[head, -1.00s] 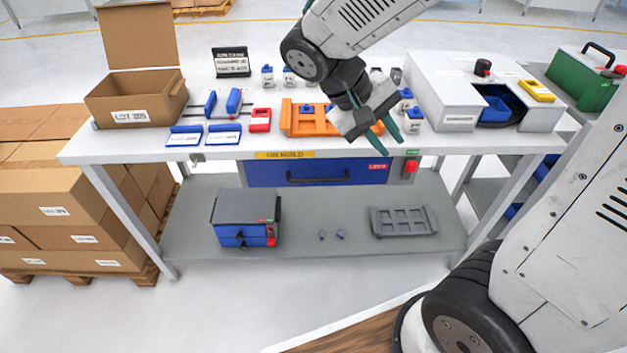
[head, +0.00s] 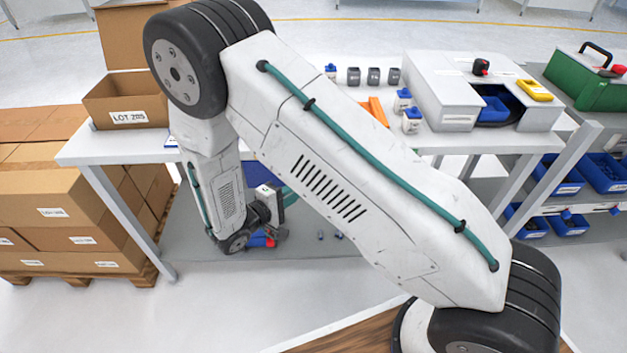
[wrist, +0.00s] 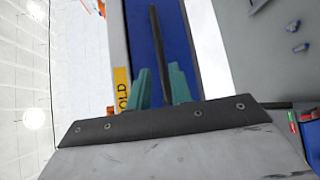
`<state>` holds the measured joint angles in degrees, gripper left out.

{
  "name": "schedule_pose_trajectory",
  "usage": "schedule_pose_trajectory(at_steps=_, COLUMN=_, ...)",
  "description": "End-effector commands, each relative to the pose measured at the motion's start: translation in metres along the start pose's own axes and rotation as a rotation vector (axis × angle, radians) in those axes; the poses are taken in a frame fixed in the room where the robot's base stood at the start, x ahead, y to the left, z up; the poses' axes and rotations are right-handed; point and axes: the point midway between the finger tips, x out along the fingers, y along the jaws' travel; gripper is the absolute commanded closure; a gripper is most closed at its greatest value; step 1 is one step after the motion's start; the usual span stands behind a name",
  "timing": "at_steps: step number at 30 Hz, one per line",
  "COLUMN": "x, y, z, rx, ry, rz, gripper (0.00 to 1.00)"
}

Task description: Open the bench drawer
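The bench drawer has a blue front (wrist: 142,32) with a long dark bar handle (wrist: 157,45). In the wrist view it appears turned on its side, with the yellow hold label (wrist: 122,88) to its left. In the head view my arm hides most of the drawer; a blue strip (head: 250,172) shows beside the arm. My gripper (wrist: 159,68) faces the drawer front with its two teal fingers apart. The handle runs between the fingers in the wrist view, nearer the right one. Contact cannot be told. The drawer appears shut.
Stacked cartons (head: 50,190) are at left. A grey machine (head: 445,85) stands on the bench top at right.

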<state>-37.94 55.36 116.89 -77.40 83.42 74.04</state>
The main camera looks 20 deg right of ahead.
Motion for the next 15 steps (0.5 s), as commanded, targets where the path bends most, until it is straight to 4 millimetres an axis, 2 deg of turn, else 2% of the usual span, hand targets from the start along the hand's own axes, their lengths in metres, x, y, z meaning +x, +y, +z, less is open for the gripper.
schedule_pose_trajectory(at_steps=15, x=0.070, y=-0.002, z=0.000, rx=0.000, ry=0.000, rz=0.001, gripper=0.79)
